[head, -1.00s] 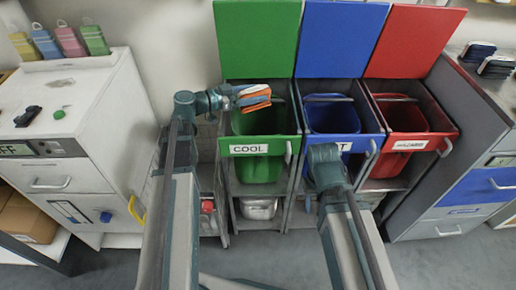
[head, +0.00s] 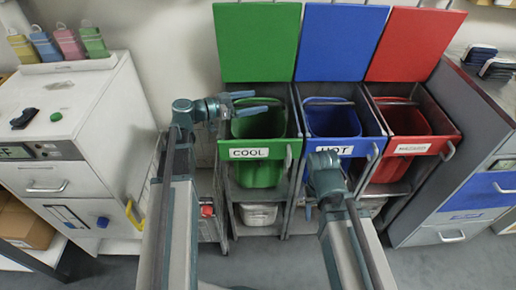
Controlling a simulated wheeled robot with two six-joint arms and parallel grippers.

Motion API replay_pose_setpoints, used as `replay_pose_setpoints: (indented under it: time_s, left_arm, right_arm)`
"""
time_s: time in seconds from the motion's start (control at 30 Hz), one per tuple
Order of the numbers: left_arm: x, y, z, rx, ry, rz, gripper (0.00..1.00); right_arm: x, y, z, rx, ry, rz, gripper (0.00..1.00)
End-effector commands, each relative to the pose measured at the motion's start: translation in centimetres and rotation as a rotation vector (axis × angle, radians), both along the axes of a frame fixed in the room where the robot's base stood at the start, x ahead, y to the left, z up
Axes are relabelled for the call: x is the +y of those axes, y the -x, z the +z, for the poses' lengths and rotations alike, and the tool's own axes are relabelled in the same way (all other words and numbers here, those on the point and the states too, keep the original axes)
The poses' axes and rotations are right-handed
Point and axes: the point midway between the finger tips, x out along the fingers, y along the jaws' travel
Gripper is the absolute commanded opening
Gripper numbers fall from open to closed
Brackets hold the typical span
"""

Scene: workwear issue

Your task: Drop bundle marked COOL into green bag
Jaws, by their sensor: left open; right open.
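The green bag (head: 262,175) hangs in the left bin of a row of three, under a raised green lid, with a white COOL label (head: 249,153) on the bin's front. My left gripper (head: 265,105) is open and empty above the bag's mouth, near its back left. The orange bundle is not visible in the head view now; the bag's bottom is hidden from this angle. My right gripper (head: 310,205) is low in front of the blue bin, mostly hidden behind its own wrist, and nothing shows in it.
A blue bag (head: 332,120) labelled HOT and a red bag (head: 405,122) stand to the right, their lids raised. A white cabinet (head: 95,95) with several coloured tags on top is at left. A grey cabinet (head: 475,130) with dark items on top is at right.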

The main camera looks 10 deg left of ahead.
Motion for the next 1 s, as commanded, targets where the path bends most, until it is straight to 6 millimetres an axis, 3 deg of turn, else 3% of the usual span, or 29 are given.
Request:
replay_pose_setpoints:
  time_s: [0.6, 1.0]
  left_arm:
    - [8.8, 7.4, 1.8, 0.000, 0.001, 0.004, 1.00]
    - [9.9, 8.5, 2.0, -0.001, 0.001, 0.000, 1.00]
  right_arm:
    - [0.0, 0.0, 1.8, 0.000, 0.000, 0.000, 0.50]
    - [0.0, 0.0, 2.0, 0.000, 0.000, 0.000, 0.50]
